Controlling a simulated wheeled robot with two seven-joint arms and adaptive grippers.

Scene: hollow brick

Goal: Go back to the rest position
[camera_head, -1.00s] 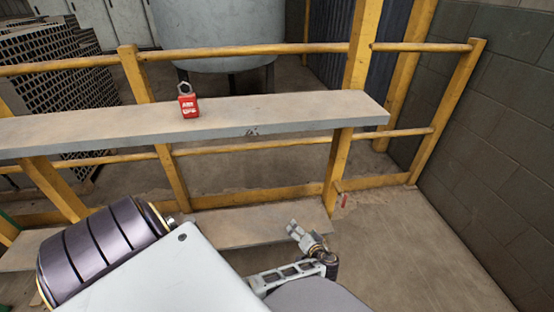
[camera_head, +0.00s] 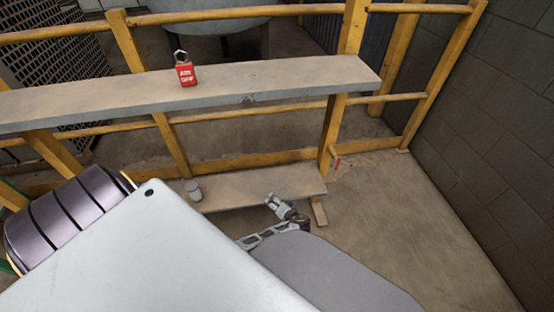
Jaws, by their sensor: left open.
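My left arm comes in from the lower left and fills much of the bottom of the head view. My left gripper (camera_head: 236,199) is open and appears empty. One jointed metal finger shows right of the pale arm link; a grey piece past the link's top edge looks like the other finger's tip. The link hides the rest. The gripper appears in front of the lower plank (camera_head: 300,180). A red padlock (camera_head: 186,76) with white lettering and a grey shackle stands on the upper plank (camera_head: 285,80), apart from the gripper. My right gripper is not in view.
A yellow railing (camera_head: 333,140) with posts supports the upper plank. A dark block wall (camera_head: 480,140) closes the right side. A large grey tank (camera_head: 210,22) and a stack of hollow bricks (camera_head: 65,60) stand behind. Bare floor (camera_head: 400,220) lies at the right.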

